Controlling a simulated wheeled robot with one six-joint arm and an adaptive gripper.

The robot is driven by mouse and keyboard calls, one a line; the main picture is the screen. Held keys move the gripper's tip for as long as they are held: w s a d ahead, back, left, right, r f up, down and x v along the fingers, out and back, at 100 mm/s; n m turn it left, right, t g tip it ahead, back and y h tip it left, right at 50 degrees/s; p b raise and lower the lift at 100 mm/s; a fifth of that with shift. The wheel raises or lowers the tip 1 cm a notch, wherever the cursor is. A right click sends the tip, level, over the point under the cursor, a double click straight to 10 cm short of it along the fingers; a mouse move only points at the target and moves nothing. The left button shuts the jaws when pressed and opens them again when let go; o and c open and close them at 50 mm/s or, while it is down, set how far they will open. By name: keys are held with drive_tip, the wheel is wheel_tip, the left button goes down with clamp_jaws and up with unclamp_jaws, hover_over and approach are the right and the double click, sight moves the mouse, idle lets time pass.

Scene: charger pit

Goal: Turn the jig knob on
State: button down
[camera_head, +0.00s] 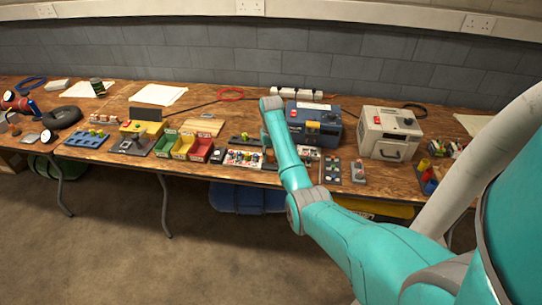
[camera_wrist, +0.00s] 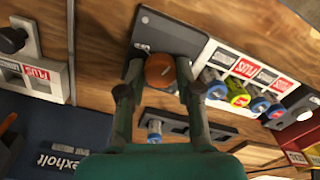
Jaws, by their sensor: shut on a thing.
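The jig knob (camera_wrist: 159,69) is a round orange-brown cap on a dark grey plate (camera_wrist: 178,33), seen in the wrist view. My gripper (camera_wrist: 160,88) has one finger on each side of the knob and is shut on it. Small pale marks show on the plate left of the knob; I cannot read them or tell the knob's setting. In the head view my arm reaches over the bench and hides most of the gripper.
A white panel (camera_wrist: 213,56) with several coloured plugs and red labels is close on the right in the wrist view. A blue box (camera_head: 326,135) and a beige box (camera_head: 390,150) stand on the wooden bench. Small coloured bins (camera_head: 183,147) are to the left.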

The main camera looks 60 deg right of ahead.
sight(271, 157)
drive_tip(key=m, duration=0.4)
drive_tip(key=shift+m, duration=2.3)
drive_tip(key=c, duration=0.8)
unclamp_jaws()
drive_tip(key=shift+o, duration=0.2)
wheel_tip(271, 157, up, 8)
drive_tip(key=shift+f, duration=0.25)
